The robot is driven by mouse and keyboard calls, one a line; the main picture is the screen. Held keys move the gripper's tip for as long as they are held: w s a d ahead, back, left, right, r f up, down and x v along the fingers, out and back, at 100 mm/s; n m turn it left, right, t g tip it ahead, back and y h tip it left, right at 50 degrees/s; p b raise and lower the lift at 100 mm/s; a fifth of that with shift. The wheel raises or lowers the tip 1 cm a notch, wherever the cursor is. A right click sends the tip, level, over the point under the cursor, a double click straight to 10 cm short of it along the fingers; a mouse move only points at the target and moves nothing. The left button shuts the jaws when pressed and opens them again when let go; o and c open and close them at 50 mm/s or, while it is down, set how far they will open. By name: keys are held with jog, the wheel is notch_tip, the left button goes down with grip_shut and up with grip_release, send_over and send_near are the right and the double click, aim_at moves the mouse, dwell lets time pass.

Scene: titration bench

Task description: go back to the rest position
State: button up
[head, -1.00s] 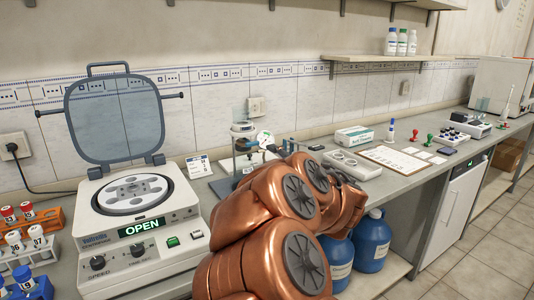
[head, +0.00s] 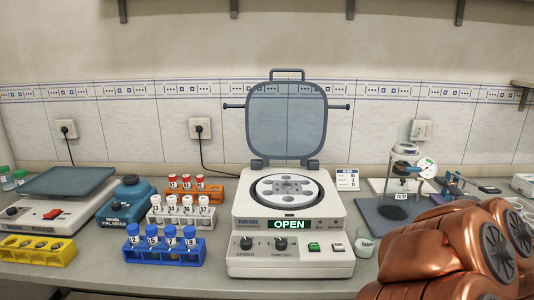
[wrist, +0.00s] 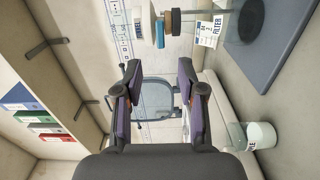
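My gripper (wrist: 157,108) shows in the wrist view with its two purple-padded fingers spread apart and nothing between them. Beyond the gap are the tiled wall and the raised lid of the centrifuge. In the head view my copper-coloured arm is folded at the lower right, and the gripper itself is out of that view. The centrifuge (head: 290,225) stands on the bench with its lid (head: 287,120) up, its rotor showing and its display reading OPEN.
Left of the centrifuge are blue (head: 165,252), white (head: 182,218) and orange (head: 195,190) tube racks, a vial mixer (head: 127,200), a yellow rack (head: 37,250) and a rocker (head: 60,195). A shelf edge (head: 524,84) juts out at upper right.

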jog(key=s+a+f+m+g+h, duration=0.45)
jog(key=s+f+m+g, duration=0.7)
jog(key=m, duration=0.45)
jog(key=s+a+f+m+g+y, duration=0.1)
jog(key=s+a+f+g+y, duration=0.45)
jog(key=s+a, duration=1)
jog(key=s+a+f+g, duration=0.3)
jog(key=s+a+g, duration=0.1)
jog(key=s+a, duration=0.45)
notch_tip(320, 180, up, 14)
jog(key=t+p, duration=0.1)
jog(key=p, duration=1.1)
jog(key=shift+w+d+f+y+p, duration=0.25)
jog(key=shift+d+y+p, duration=0.05)
jog(key=shift+d+p, duration=0.1)
